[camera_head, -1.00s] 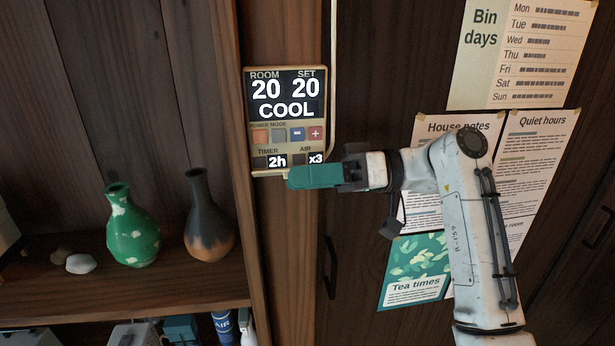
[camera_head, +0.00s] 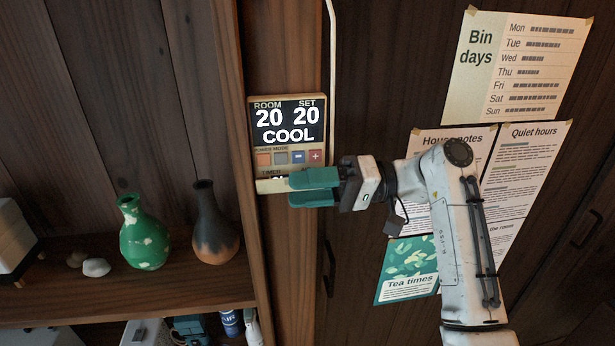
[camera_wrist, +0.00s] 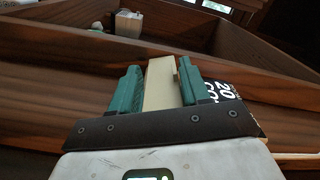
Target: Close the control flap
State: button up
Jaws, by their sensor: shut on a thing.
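The wall control panel (camera_head: 288,124) is on the wooden post, its screen reading 20, 20 and COOL above a row of small buttons. Its cream control flap (camera_head: 270,186) sticks out at the panel's lower edge and hides most of the timer and air row. My gripper (camera_head: 291,189) reaches in from the right, with its green fingers above and below the flap's right part. In the wrist view the flap (camera_wrist: 159,84) lies between the two fingers of my gripper (camera_wrist: 158,72), which is shut on it. The panel's lit digits show just right of the fingers.
A shelf (camera_head: 130,290) at left bears a green vase (camera_head: 144,238), a dark vase (camera_head: 214,230) and pebbles (camera_head: 96,267). Paper notices (camera_head: 517,70) hang on the dark wall behind my arm. A pale conduit (camera_head: 332,60) runs up beside the panel.

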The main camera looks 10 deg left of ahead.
jog(key=shift+w+r+m+p, duration=0.1)
jog(key=shift+r+m+p, duration=0.05)
jog(key=shift+m+p, duration=0.45)
jog(key=o, duration=1)
jog(key=shift+c, duration=0.2)
jog(key=b+v, duration=0.4)
jog(key=v, duration=0.7)
jog(key=shift+a, duration=0.1)
